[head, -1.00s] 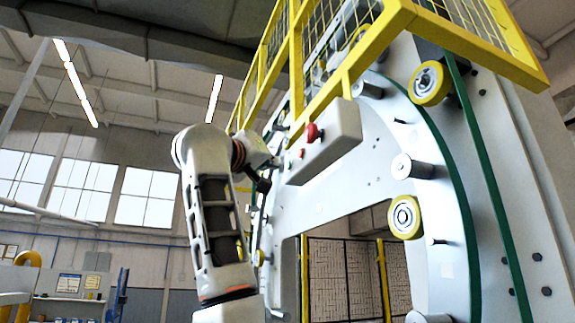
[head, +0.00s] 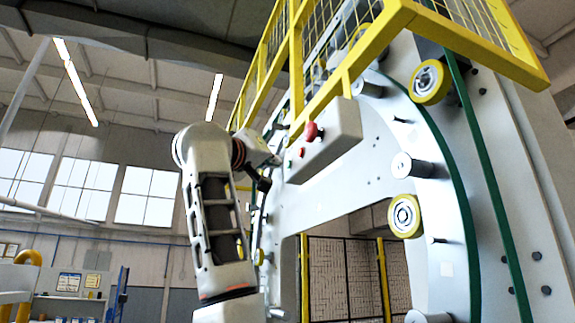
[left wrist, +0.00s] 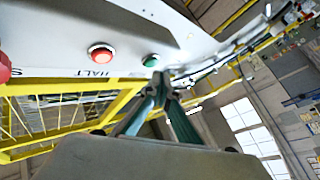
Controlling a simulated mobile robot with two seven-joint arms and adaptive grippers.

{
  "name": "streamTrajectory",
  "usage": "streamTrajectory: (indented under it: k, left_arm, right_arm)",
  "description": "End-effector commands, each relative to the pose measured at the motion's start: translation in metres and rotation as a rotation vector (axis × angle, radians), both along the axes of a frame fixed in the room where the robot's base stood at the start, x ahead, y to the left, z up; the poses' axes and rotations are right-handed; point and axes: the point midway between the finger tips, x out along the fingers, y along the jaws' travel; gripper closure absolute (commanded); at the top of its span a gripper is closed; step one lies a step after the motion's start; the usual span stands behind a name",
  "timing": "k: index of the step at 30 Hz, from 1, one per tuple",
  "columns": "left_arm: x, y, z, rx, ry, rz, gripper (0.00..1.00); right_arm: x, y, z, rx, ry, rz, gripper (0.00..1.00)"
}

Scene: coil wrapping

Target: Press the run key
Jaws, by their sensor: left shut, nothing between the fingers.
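A pale control box (head: 335,138) hangs on the yellow railing of the big ring machine. In the left wrist view its face (left wrist: 120,22) carries a green key (left wrist: 151,60) and a red button (left wrist: 101,53) with the word HALT beside it. The green key's own label cannot be read. In the head view the green key (head: 289,165) is tiny, beside my left gripper (head: 277,160). My left gripper's fingertips (left wrist: 163,79) are together and empty, close to the green key in the picture. I cannot tell whether they touch it. My right gripper is out of view.
A large red knob (head: 314,132) stands out from the box beyond the red button. Yellow railing (head: 297,65) runs above the box. The white ring machine (head: 440,190) with yellow rollers (head: 404,216) fills the right side. Open air lies left of my arm.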

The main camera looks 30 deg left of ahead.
Motion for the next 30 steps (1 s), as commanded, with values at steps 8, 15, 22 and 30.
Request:
streamTrajectory:
  k: [8,15,22,30]
  left_arm:
    - [0.0,0.0001,0.0,0.0,0.0,0.0,1.0]
    - [0.0026,-0.002,-0.0004,0.0,0.001,0.0,1.0]
    - [0.0066,-0.0057,-0.0001,0.0,0.0,0.0,1.0]
    - [0.0067,-0.0056,-0.0001,0.0,0.0,0.0,1.0]
  right_arm:
    - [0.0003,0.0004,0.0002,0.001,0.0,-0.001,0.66]
    - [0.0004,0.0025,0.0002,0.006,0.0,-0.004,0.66]
    - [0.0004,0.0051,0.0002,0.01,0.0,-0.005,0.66]
    - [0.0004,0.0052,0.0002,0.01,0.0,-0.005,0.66]
